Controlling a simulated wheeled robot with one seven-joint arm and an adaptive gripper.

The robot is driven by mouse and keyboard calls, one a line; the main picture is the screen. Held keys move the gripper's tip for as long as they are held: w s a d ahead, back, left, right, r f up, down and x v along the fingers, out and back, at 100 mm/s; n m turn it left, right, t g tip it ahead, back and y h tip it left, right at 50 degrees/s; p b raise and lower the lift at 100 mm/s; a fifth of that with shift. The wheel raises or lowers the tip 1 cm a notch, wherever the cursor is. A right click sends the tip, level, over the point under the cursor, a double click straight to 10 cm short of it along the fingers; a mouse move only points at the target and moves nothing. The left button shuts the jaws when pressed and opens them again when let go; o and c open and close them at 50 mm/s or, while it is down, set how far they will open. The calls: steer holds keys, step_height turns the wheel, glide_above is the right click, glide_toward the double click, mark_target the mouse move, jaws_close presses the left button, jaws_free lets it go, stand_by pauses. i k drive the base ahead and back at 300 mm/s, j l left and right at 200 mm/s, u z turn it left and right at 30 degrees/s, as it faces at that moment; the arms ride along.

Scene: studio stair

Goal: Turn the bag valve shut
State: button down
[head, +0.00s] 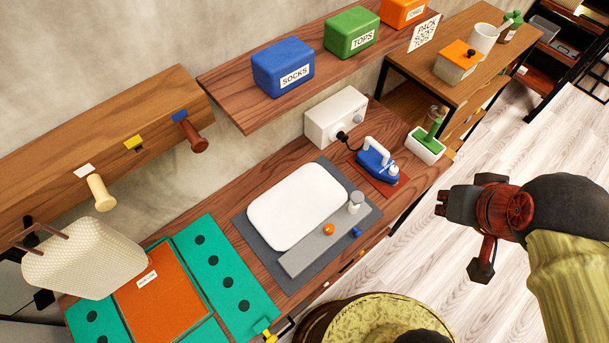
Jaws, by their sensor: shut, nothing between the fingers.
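A puffy white bag (297,207) lies flat on a dark grey mat (246,225) on the wooden bench. A light grey bar (303,259) runs along the bag's near right side. An orange round knob (328,229) sits on the bar, and a pale grey upright cylinder (355,203) stands at its far end. A small blue piece (357,232) lies beside the bar. I cannot tell for certain which of these is the valve, or how it is turned. My gripper (441,203) is shut and empty, right of the bench above the floor, apart from everything.
A blue iron (377,160) rests on a red pad, near a white box (336,117) and a green-and-white planter (427,147). A teal and orange folding board (160,300) lies left. A shelf above holds labelled boxes (283,67). A round yellowish stool (370,318) stands in front.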

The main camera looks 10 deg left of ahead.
mark_target(329, 227)
steer(key=u, duration=1)
